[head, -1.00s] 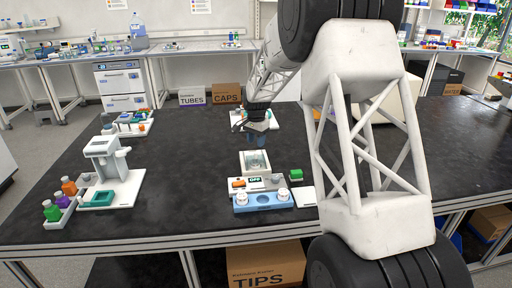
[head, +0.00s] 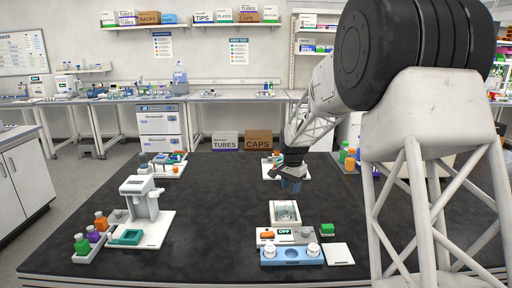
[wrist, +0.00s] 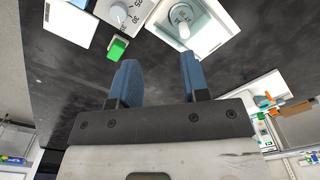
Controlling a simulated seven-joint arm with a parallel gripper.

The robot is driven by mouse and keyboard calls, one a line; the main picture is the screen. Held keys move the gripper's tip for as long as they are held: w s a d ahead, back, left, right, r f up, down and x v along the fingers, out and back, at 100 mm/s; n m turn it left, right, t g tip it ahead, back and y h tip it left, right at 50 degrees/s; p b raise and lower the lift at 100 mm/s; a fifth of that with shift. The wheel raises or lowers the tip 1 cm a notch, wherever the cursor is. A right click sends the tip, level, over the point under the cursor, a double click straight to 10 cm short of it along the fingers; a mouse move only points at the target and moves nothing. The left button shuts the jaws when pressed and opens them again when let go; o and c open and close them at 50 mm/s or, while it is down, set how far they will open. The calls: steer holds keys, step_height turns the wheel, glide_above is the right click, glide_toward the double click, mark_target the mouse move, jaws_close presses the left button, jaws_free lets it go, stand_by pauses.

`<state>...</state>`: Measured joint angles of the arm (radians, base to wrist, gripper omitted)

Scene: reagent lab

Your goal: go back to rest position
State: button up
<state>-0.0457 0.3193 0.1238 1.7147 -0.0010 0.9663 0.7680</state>
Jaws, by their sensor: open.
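My gripper (head: 291,184) hangs over the black bench, behind the small device with the clear-topped chamber. Its two blue fingers are apart with nothing between them, as the wrist view (wrist: 158,82) also shows. The device (head: 285,213) has a display, an orange part and a dial. In the wrist view the device's white chamber (wrist: 205,25) lies beyond the fingertips. My arm covers much of the right side of the head view.
A blue holder (head: 292,256) with white-capped items is at the bench front, beside a green block (head: 327,230) and a white pad (head: 339,254). A white stand device (head: 140,205) and several bottles (head: 94,235) are at left. The bench centre is clear.

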steer(key=s+d+r+n, duration=0.1)
steer(key=s+r, duration=0.3)
steer(key=s, duration=0.5)
steer(key=s+d+r+n+t, duration=0.15)
steer(key=s+r, duration=0.25)
steer(key=s, duration=0.5)
steer(key=s+r+n, duration=0.2)
steer(key=s+r, duration=0.2)
steer(key=s, duration=0.5)
steer(key=s+d+f+n, duration=0.1)
steer(key=s, duration=1.3)
steer(key=s+f+n, duration=0.1)
steer(key=s+n, duration=0.1)
steer(key=s, duration=1.2)
steer(key=shift+d+f+t, duration=0.35)
steer(key=shift+f+t, duration=0.05)
steer(key=shift+t, duration=0.05)
